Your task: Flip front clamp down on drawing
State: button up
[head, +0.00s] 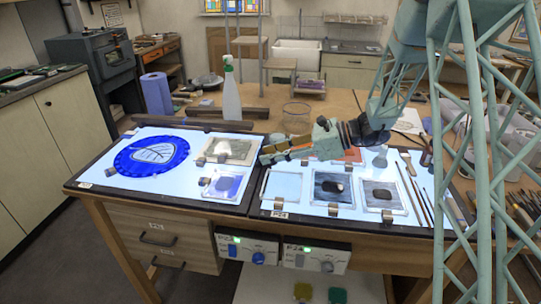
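A round blue piece with a pale leaf drawing (152,152) lies on the lit left panel. A small metal clamp (110,171) sits at its front left edge; it is too small to tell whether its arm is up or down. My gripper (264,158) points left, over the boundary between the two lit panels, to the right of the drawing and well apart from it. The picture does not clearly show a gap between its fingers, and no held object can be made out.
Clamped small panes (225,185) lie on the left panel. More panes with clamps (333,210) lie along the right panel's front, with brushes to their right. A spray bottle (230,98), dark bars (220,125) and a blue paper roll (157,94) stand behind.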

jog(key=c, duration=0.8)
jog(key=shift+c, duration=0.2)
